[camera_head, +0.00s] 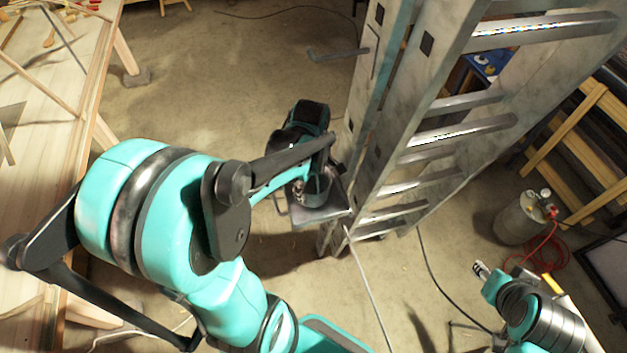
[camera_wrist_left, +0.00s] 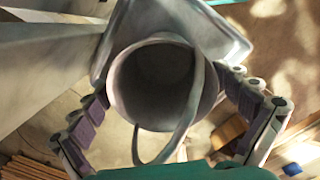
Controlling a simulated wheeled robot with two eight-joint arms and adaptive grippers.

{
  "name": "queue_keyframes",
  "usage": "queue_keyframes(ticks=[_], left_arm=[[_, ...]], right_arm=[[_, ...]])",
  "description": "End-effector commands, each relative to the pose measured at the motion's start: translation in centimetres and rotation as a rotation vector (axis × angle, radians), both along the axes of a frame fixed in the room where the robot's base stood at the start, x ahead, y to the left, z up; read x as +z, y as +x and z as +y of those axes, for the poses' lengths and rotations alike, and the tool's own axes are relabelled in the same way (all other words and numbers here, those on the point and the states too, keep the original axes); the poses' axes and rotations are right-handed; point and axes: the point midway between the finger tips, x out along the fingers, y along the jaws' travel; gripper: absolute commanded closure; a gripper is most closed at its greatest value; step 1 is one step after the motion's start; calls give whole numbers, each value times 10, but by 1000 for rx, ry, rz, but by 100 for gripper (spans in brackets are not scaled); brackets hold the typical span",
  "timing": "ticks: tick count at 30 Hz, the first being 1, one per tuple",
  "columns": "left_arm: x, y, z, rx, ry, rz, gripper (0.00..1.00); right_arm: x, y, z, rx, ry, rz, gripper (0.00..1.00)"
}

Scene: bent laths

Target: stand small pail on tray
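The small pail (camera_wrist_left: 152,85) is grey, and its dark mouth faces the left wrist camera. Its handle (camera_wrist_left: 185,120) loops out below the mouth. In the head view the pail (camera_head: 316,189) is partly hidden behind my left wrist. My left gripper (camera_wrist_left: 165,85) has one finger on each side of the pail, with the tips close against its wall. The grey tray (camera_head: 318,213) is beside the ladder, and the pail is over it. The tray (camera_wrist_left: 113,38) also shows behind the pail in the left wrist view. The pail's base is hidden.
A tall metal ladder (camera_head: 440,136) rises just right of the tray. A wooden bench (camera_head: 60,120) with laths and tools is at the left. A metal tank (camera_head: 520,220) with a red hose stands at the right. Open concrete floor (camera_head: 215,70) lies behind my left arm.

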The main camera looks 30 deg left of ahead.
Motion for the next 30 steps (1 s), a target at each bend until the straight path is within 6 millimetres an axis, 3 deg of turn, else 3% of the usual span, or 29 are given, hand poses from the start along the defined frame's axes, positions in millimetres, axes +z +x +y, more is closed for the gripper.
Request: queue_keyframes(ticks=[8, 18, 23, 26, 30], left_arm=[[7, 0, 0, 0, 0, 0, 0], [61, -3, 0, 0, 0, 0, 0], [76, -4, -2, -14, 2, -5, 0], [82, -9, -11, -131, 20, -43, 0], [89, -20, -38, -519, 103, -163, 0]], right_arm=[[5, 0, 0, 0, 0, 0, 60], [5, 0, 0, 0, 0, 0, 60], [5, 0, 0, 0, 0, 0, 60], [5, 0, 0, 0, 0, 0, 60], [5, 0, 0, 0, 0, 0, 60]])
